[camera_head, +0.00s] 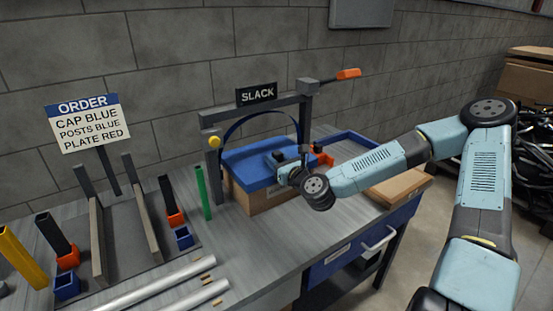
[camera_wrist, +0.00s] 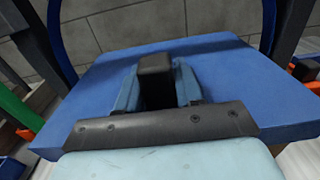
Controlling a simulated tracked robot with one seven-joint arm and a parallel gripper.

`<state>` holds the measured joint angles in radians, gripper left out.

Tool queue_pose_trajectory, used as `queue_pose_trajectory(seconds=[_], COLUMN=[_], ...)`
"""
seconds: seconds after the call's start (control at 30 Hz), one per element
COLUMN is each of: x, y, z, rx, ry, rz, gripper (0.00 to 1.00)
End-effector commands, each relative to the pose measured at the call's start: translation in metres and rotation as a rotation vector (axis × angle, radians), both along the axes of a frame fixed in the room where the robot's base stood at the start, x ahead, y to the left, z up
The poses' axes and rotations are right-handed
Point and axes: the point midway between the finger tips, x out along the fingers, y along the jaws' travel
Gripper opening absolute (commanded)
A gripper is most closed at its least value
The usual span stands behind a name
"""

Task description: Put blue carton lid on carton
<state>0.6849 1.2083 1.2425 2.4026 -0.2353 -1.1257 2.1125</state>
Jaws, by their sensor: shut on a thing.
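The blue carton lid (camera_head: 243,165) is over the brown cardboard carton (camera_head: 262,200) on the bench, under the grey arch. Its front edge looks close to the carton's top; I cannot tell whether it is fully seated. My gripper (camera_head: 285,160) is at the lid's right part, shut on it. In the wrist view the lid (camera_wrist: 95,75) spreads broadly below my gripper (camera_wrist: 157,85), with a dark block between the fingers.
A grey arch (camera_head: 207,122) with a SLACK sign (camera_head: 256,94) and a blue hoop stands around the lid. A green post (camera_head: 202,192) is close on the left. A brown flat box (camera_head: 400,187) lies to the right. Metal tubes (camera_head: 165,285) lie in front.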

Motion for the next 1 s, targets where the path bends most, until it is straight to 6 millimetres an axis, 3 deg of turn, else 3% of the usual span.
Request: queue_pose_trajectory(seconds=[0.3,0.33,0.6,1.0], x=[-0.0001,-0.0001,-0.0001,-0.0041], y=[0.0002,0.0002,0.0002,-0.0019], z=[-0.0064,-0.006,-0.0059,-0.0063], rx=[0.001,0.001,0.0,0.0], ry=[-0.001,-0.001,0.0,0.0], rz=[0.0,0.0,0.0,0.004], gripper=[0.04,0.39,0.65,0.66])
